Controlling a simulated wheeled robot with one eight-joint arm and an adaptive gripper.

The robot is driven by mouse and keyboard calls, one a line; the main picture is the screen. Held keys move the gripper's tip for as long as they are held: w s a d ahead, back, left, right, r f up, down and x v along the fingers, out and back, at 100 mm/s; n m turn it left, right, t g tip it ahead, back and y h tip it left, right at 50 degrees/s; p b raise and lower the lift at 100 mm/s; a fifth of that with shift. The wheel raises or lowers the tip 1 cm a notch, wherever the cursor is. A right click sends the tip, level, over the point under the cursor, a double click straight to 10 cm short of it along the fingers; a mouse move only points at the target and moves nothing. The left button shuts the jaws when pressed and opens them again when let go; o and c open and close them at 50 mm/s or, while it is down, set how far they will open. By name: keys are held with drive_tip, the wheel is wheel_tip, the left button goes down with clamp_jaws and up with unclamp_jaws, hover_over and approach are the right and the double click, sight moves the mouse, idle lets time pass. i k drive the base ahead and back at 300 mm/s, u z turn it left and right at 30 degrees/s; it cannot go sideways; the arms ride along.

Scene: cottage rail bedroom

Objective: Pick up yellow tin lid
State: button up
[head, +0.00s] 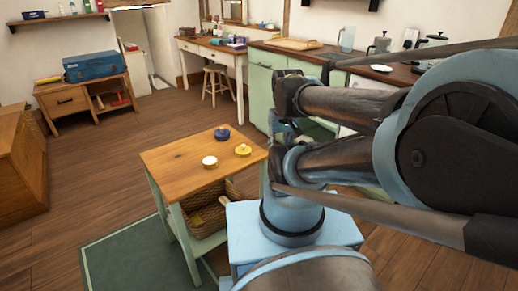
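The yellow tin lid (243,150) is a small round lid with a raised middle. It lies near the right side of the small wooden-topped table (176,160) in the head view. A dark blue lid (222,133) lies behind it, and a cream-white round lid or tin (209,161) lies to its left and slightly nearer. The three are apart from one another. My arm fills the right of the picture, to the right of the table. I cannot make out my gripper's fingers.
A wicker basket (207,207) sits on the table's lower shelf. A green rug (135,255) lies beneath. A wooden cabinet (18,165) stands at the left, and green kitchen cupboards (262,92) stand behind. Brown floor is clear left of the table.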

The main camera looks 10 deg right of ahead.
sight(243, 151)
drive_tip(key=z, duration=1.35)
drive_tip(key=k, duration=1.3)
drive_tip(key=u, duration=0.6)
drive_tip(key=i, duration=0.5)
